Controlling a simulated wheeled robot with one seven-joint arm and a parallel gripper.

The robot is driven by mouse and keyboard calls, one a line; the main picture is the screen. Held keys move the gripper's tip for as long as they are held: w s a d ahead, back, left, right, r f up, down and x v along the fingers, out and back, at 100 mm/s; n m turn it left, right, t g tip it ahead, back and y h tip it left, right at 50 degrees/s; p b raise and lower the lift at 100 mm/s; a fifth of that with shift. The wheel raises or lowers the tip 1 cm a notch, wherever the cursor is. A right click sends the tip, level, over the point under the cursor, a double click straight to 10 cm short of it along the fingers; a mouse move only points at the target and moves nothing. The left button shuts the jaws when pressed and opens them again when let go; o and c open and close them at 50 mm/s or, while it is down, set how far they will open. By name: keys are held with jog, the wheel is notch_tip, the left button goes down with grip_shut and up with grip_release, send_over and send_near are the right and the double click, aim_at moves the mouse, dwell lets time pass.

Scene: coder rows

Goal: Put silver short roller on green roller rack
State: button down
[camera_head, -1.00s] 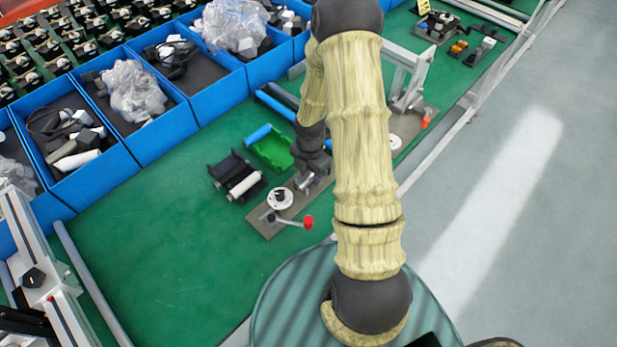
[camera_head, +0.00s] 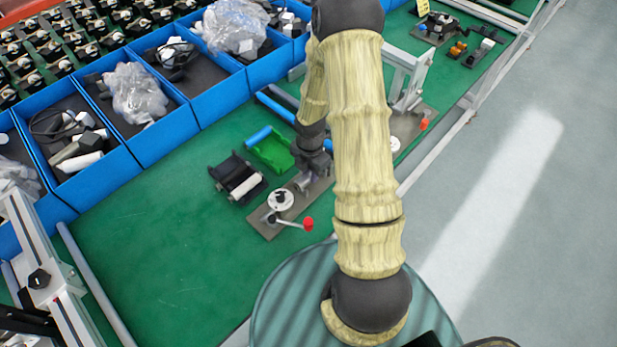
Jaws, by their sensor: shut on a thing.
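The green roller rack (camera_head: 273,154) lies on the green bench top near the middle of the view, with a blue roller (camera_head: 257,136) along its upper left side. My gripper (camera_head: 307,182) points down just to the right of the green rack, over a grey metal fixture plate. It is shut on a small piece, apparently the silver short roller; the fingers and my arm hide most of it, and its height above the plate is hard to tell. A black rack (camera_head: 226,171) with a white roller (camera_head: 245,186) lies left of the green rack.
The fixture (camera_head: 280,200) below my gripper has a round white disc and a red-knobbed lever (camera_head: 308,224). Blue bins (camera_head: 160,141) line the back. A white metal frame (camera_head: 410,65) stands at upper right.

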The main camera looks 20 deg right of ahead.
aim_at(310, 173)
jog(key=shift+r+p, duration=1.25)
jog(key=shift+r, duration=0.3)
jog(key=shift+r, duration=0.15)
